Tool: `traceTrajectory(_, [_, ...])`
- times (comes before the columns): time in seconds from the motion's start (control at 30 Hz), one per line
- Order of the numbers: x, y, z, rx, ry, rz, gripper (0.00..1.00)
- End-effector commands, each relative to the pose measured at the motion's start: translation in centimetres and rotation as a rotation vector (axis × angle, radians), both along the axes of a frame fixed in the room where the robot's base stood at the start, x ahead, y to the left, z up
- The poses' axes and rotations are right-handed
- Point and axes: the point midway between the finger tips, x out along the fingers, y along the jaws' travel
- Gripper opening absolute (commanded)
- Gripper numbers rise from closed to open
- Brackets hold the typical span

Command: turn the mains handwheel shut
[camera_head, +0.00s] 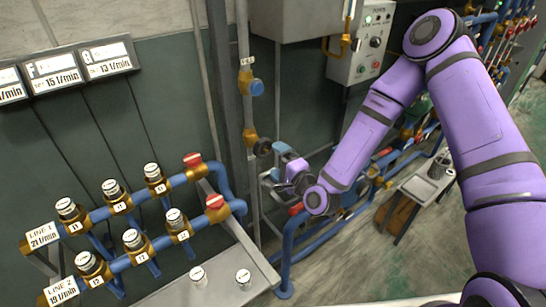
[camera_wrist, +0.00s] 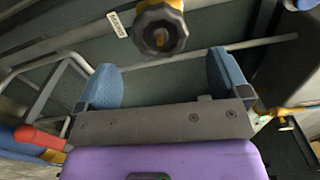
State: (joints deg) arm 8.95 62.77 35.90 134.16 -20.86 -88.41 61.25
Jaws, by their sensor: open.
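The mains handwheel is a small dark, lobed knob on a brass valve. In the wrist view the handwheel (camera_wrist: 160,30) is at the top centre, beyond the fingertips and roughly midway between them. In the head view it (camera_head: 262,147) sits low on the grey vertical pipe, just left of my gripper. My gripper (camera_wrist: 163,72) is open, with its two blue fingers wide apart and nothing between them. In the head view my gripper (camera_head: 275,160) is partly hidden by its own wrist. A gap shows between the fingers and the handwheel.
A white tag (camera_wrist: 120,23) hangs beside the handwheel. A blue knob (camera_head: 256,87) is higher on the same pipe. A grey control box (camera_head: 362,45) is above. Blue pipes with red-handled valves (camera_head: 215,201) stand left. A red handle (camera_wrist: 38,138) is close to my gripper's left side.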

Motion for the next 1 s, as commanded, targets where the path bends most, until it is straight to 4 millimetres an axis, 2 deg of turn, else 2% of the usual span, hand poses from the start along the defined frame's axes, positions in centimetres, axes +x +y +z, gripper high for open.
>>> traceTrajectory(0.2, [-1.5, -1.0, 0.0, -0.001, 0.001, 0.001, 0.94])
traceTrajectory(0.63, [-1.8, -1.0, -0.4, -0.031, -0.009, 0.004, 0.94])
traceTrajectory(0.77, [-2.7, -0.8, -1.9, -0.157, -0.053, 0.015, 0.94])
traceTrajectory(1.0, [-4.2, -1.3, -4.7, -0.542, -0.241, 0.044, 0.94])
